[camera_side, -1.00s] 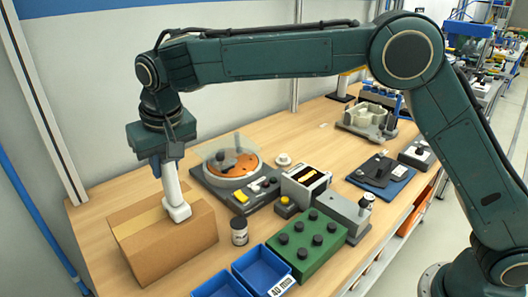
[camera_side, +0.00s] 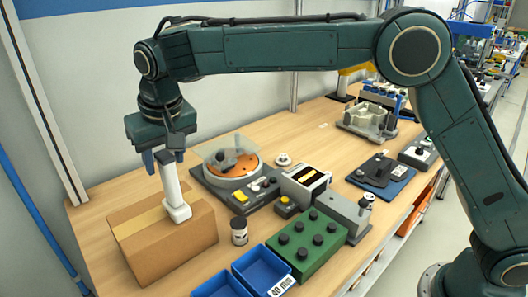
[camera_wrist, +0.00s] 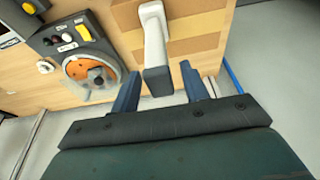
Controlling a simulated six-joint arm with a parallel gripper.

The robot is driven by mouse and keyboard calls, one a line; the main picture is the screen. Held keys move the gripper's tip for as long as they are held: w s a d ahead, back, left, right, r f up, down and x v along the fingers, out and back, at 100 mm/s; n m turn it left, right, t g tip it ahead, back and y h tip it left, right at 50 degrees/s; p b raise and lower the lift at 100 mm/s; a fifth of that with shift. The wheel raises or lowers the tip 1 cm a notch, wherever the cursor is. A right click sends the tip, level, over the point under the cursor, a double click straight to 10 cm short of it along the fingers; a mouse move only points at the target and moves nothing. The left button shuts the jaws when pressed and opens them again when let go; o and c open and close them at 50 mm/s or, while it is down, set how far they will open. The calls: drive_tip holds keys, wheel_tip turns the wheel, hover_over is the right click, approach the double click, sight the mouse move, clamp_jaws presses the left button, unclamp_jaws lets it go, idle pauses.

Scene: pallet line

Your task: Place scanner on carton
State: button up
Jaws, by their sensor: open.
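The white scanner (camera_side: 174,192) stands upright on top of the brown carton (camera_side: 165,250) at the left of the bench. Its wider end rests on the carton near the right side of the tape strip. My gripper (camera_side: 165,160) is just above the scanner's top end, with its blue fingers apart. In the wrist view my gripper (camera_wrist: 163,85) is open, with the scanner (camera_wrist: 155,45) in front of the fingers and the carton (camera_wrist: 195,45) beyond it. I see no finger touching the scanner, though the side view hides part of its top.
A round orange-topped device (camera_side: 235,165) and a small dark bottle (camera_side: 239,232) stand right of the carton. Blue bins (camera_side: 262,268) and a green button box (camera_side: 308,245) are at the front. The wall is behind.

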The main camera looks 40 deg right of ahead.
drive_tip(key=shift+v, duration=2.9)
drive_tip(key=shift+d+r, duration=0.1)
drive_tip(key=shift+d, duration=0.15)
drive_tip(key=s+d+r+t, duration=0.1)
drive_tip(key=s+d+r, duration=0.2)
drive_tip(key=s+d, duration=0.5)
drive_tip(key=s+d+r, duration=0.3)
drive_tip(key=s+d, duration=0.2)
drive_tip(key=d, duration=0.8)
drive_tip(key=s+d+f, duration=0.3)
drive_tip(key=s+f, duration=0.1)
drive_tip(key=s, duration=0.5)
drive_tip(key=s+d+f+t, duration=0.1)
drive_tip(key=s+d+f, duration=0.3)
drive_tip(key=s, duration=0.6)
drive_tip(key=shift+s+d+f, duration=0.25)
drive_tip(key=shift+f, duration=0.35)
